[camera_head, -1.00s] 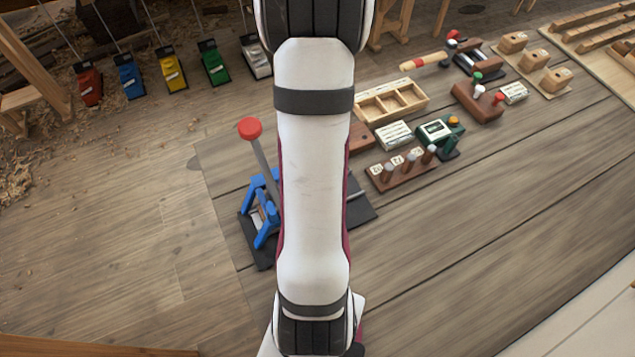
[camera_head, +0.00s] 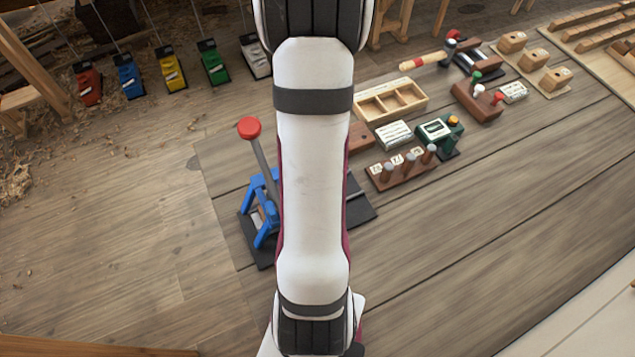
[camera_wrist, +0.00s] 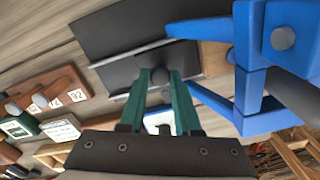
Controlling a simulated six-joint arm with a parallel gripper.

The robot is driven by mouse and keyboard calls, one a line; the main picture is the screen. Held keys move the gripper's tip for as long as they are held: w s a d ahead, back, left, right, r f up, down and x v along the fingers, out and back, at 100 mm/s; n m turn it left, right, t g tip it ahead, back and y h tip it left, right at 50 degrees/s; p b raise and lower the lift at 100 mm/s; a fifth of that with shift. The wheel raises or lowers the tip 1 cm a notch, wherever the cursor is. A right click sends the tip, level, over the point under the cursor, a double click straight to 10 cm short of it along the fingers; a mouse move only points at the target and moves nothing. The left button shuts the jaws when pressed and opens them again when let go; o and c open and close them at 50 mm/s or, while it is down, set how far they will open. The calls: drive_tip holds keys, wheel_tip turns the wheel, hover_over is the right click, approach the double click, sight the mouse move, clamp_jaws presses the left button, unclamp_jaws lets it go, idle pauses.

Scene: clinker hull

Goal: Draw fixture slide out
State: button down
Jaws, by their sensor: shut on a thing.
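The fixture is a blue press frame (camera_head: 265,215) on a black base plate (camera_head: 361,209). A grey lever topped with a red knob (camera_head: 250,128) rises from it in the head view. In the wrist view the blue frame (camera_wrist: 250,70) is at the right, with a wooden piece (camera_wrist: 214,58) beside it. The dark slide (camera_wrist: 118,73) lies between pale metal rails on the base. My gripper (camera_wrist: 161,77) has its teal fingers shut on a small dark round knob (camera_wrist: 160,75) at the slide. In the head view my arm hides the gripper and much of the fixture.
Coloured tagged blocks (camera_head: 171,70) line the back left. The bench front right is clear.

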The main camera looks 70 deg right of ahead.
idle(0.3)
drive_tip(key=s+d, duration=0.7)
drive_tip(key=shift+w, duration=0.1)
drive_tip(key=c, duration=0.6)
unclamp_jaws()
wheel_tip(320, 180, up, 16)
